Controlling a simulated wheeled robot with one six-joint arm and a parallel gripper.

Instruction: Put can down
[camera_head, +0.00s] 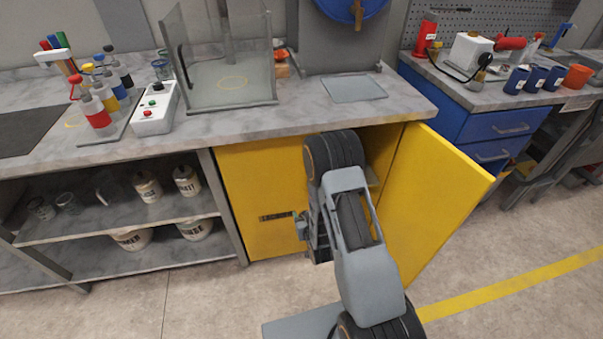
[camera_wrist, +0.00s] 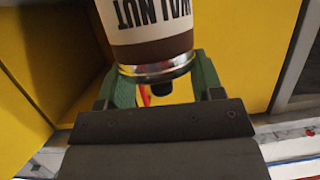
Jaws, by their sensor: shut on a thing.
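A can with a white label reading "WALNUT", a brown band and a metal rim (camera_wrist: 150,45) shows at the top of the wrist view, its lettering upside down there. My gripper (camera_wrist: 161,82) has its green fingers on both sides of the rim end and is shut on the can. Yellow panels surround the can in the wrist view. I cannot tell whether the can touches a surface.
The cabinet's right door (camera_head: 432,195) stands open; its left front (camera_head: 258,185) is closed. A shelf unit (camera_head: 120,228) to the left holds several cans and glasses. The bench top (camera_head: 300,112) carries bottles, a control box (camera_head: 156,110) and a clear enclosure. Blue drawers (camera_head: 497,125) stand right.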

